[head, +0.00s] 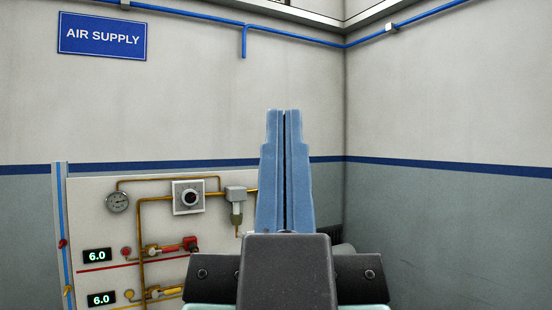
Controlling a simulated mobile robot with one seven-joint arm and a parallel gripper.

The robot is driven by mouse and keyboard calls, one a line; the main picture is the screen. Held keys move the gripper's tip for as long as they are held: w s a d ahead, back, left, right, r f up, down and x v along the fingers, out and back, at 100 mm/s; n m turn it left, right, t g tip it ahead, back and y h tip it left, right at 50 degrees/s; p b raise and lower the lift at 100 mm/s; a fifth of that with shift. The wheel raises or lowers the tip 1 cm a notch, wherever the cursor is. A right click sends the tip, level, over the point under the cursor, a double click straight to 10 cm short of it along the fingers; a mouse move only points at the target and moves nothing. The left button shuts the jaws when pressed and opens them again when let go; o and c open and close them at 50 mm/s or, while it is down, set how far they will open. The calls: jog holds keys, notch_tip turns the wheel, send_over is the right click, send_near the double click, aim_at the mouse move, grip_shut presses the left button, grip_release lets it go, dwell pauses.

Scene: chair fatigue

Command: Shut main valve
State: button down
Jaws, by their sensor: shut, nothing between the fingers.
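My gripper (284,114) points upward in the middle of the head view, its two blue fingers together and nothing between them. It stands in front of the right part of a pale panel (90,195) with brass pipes, and hides that part. On the panel is a round black knob (189,198) on a square plate. No label tells which is the main valve. The gripper appears apart from all of them.
The panel also carries a round gauge (117,202), a grey filter unit (236,198) and two displays reading 6.0 (97,256). A blue upright pipe (61,210) runs along its left edge. An AIR SUPPLY sign (102,36) hangs above.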

notch_tip(320, 180, up, 18)
jog(key=p, duration=1.5)
jog(key=shift+f, duration=0.15)
